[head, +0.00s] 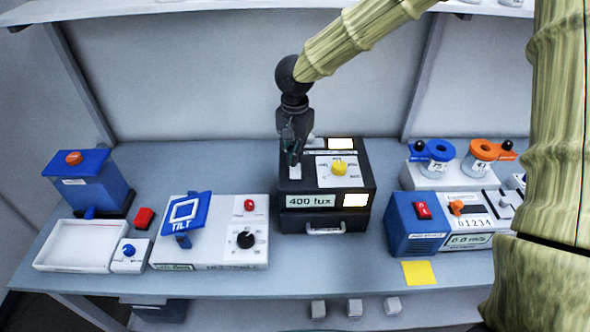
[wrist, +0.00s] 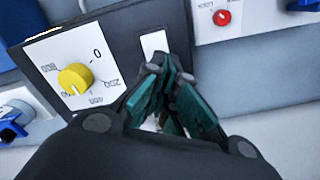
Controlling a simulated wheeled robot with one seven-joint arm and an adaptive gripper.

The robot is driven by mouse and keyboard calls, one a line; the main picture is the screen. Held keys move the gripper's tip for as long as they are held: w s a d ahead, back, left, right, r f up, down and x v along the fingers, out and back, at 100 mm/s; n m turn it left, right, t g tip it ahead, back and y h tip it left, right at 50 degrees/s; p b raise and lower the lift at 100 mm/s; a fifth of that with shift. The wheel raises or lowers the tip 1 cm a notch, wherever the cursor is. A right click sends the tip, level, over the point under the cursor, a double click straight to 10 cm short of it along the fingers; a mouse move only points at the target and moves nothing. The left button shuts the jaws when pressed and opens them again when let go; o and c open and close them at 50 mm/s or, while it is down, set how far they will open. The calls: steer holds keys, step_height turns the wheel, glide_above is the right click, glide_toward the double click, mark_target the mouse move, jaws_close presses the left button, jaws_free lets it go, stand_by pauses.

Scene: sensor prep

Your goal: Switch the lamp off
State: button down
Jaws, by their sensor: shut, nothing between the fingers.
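The lamp unit is a black box (head: 300,218) at the middle of the bench. Its readout (head: 311,201) shows 400 lux, and bright white panels (head: 355,200) glow on its front and at its back edge. A yellow knob (head: 339,167) sits on a white dial plate on top; the knob also shows in the wrist view (wrist: 75,79). A white patch (wrist: 154,43) on the box top lies left of the dial in the head view. My gripper (head: 293,160) is shut and empty, pointing down, its fingertips (wrist: 166,68) close to this patch. I cannot tell whether they touch it.
Left of the box is a TILT unit (head: 163,254) with a black knob and red button. A white tray (head: 75,246) and blue dispenser (head: 90,185) are farther left. A blue unit with a red switch (head: 423,210) stands right. A yellow note (head: 418,272) lies in front.

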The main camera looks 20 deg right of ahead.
steer(key=shift+f, duration=1.25)
stand_by(1.5)
steer(key=shift+r, duration=0.1)
steer(key=shift+r+p, duration=3.45)
steer(key=shift+p, duration=0.3)
